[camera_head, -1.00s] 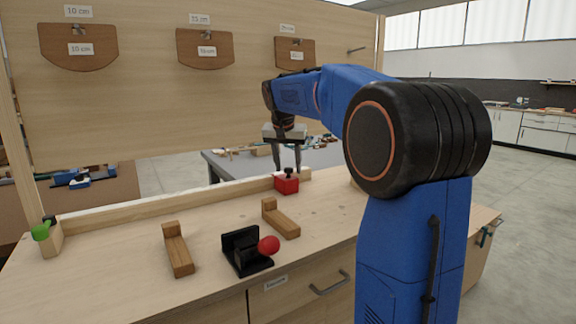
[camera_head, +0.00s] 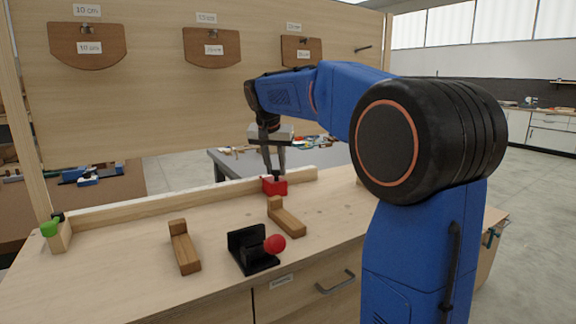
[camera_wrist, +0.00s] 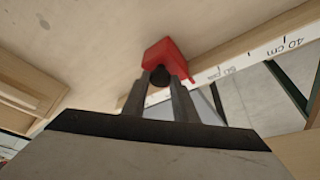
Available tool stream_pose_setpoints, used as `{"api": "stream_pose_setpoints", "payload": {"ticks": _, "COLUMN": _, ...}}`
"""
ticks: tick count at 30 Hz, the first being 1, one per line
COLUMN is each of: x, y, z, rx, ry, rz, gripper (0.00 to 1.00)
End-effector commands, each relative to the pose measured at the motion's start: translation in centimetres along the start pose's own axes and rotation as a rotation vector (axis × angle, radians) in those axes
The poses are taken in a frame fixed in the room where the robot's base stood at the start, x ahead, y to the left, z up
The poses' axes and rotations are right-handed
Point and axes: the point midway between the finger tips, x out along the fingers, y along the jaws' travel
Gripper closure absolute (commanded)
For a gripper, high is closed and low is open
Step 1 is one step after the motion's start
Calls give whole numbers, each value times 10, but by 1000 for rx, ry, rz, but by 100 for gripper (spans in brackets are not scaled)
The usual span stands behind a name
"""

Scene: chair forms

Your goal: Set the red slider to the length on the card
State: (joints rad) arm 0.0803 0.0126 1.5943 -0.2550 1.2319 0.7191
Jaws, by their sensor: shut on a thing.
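The red slider (camera_head: 275,187) sits on the bench against the wooden rail (camera_head: 190,199), towards the rail's right end. My gripper (camera_head: 276,172) points down and is shut on the dark knob on top of the slider. In the wrist view the red slider (camera_wrist: 165,52) shows beyond the fingertips (camera_wrist: 161,84), with the black knob between them. A white scale (camera_wrist: 265,55) on the rail shows a 40 cm mark; the mark nearer the slider is hard to read. A small white card (camera_head: 281,281) is on the drawer front, its text too small to read.
Two wooden L-shaped pieces (camera_head: 184,247) (camera_head: 287,217) and a black bracket (camera_head: 251,252) with a red ball (camera_head: 275,244) stand in front of the rail. A green-topped block (camera_head: 56,234) is at the rail's left end. Brown panels (camera_head: 88,47) labelled in cm hang behind.

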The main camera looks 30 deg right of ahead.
Motion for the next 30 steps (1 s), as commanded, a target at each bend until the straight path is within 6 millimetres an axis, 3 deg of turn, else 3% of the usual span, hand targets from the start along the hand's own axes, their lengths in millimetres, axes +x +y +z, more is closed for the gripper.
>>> {"api": "stream_pose_setpoints", "payload": {"ticks": 9, "x": -13, "y": -33, "z": 30, "rx": -2, "ry": 2, "rz": -2, "gripper": 100}}
{"api": "stream_pose_setpoints", "payload": {"ticks": 21, "x": -14, "y": -36, "z": 33, "rx": 0, "ry": 2, "rz": -1, "gripper": 100}}
{"api": "stream_pose_setpoints", "payload": {"ticks": 22, "x": -14, "y": -36, "z": 33, "rx": 0, "ry": 2, "rz": -1, "gripper": 69}}
{"api": "stream_pose_setpoints", "payload": {"ticks": 24, "x": -14, "y": -36, "z": 33, "rx": 0, "ry": 2, "rz": -1, "gripper": 56}}
{"api": "stream_pose_setpoints", "payload": {"ticks": 30, "x": -14, "y": -36, "z": 33, "rx": 0, "ry": 1, "rz": -1, "gripper": 56}}
